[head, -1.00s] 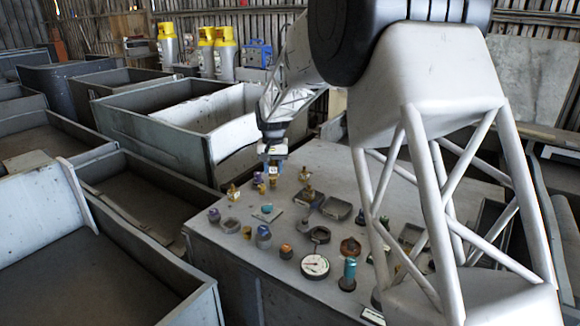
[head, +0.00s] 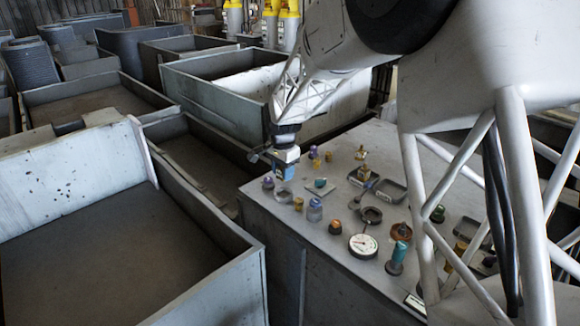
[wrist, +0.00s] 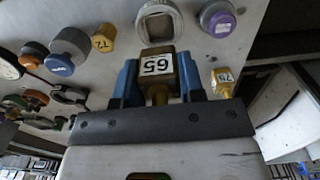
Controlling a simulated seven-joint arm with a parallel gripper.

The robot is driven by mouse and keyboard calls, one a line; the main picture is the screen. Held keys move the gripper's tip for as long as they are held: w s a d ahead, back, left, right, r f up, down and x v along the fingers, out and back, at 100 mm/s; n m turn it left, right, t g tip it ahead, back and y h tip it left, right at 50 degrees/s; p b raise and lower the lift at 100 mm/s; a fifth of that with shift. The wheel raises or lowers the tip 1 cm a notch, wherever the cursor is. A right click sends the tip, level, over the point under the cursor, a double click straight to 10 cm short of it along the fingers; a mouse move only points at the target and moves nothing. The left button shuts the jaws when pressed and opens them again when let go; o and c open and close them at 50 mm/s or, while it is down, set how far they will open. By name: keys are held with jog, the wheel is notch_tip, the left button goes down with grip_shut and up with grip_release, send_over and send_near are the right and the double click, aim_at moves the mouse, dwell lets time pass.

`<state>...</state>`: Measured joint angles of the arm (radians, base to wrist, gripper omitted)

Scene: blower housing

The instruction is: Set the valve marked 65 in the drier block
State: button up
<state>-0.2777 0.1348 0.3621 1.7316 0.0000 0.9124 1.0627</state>
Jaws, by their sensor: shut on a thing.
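The brass valve marked 65 (wrist: 157,68) has a white label that reads upside down in the wrist view. My gripper (wrist: 158,80) is shut on it, one blue finger on each side. In the head view my gripper (head: 279,180) points down at the left part of the grey bench top and hides the valve. I cannot tell whether the valve is clear of the bench. A grey block with a rounded opening (wrist: 160,20) lies just beyond the valve in the wrist view. It shows below my gripper in the head view (head: 284,196). I cannot tell whether it is the drier block.
A small brass valve marked 75 (wrist: 222,82) stands close beside my right finger in the wrist view. A brass piece marked 72 (wrist: 103,40) and a purple-capped part (wrist: 218,20) are nearby. A round gauge (head: 363,246) and several fittings crowd the bench top (head: 310,222).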

aim_at(283, 195)
jog(key=shift+f, duration=0.2)
dwell(0.3)
jog(key=shift+f, duration=2.3)
jog(key=shift+f, duration=0.6)
dwell(1.0)
jog(key=o, duration=1.6)
jog(key=shift+r, duration=0.1)
jog(key=shift+r, duration=3.6)
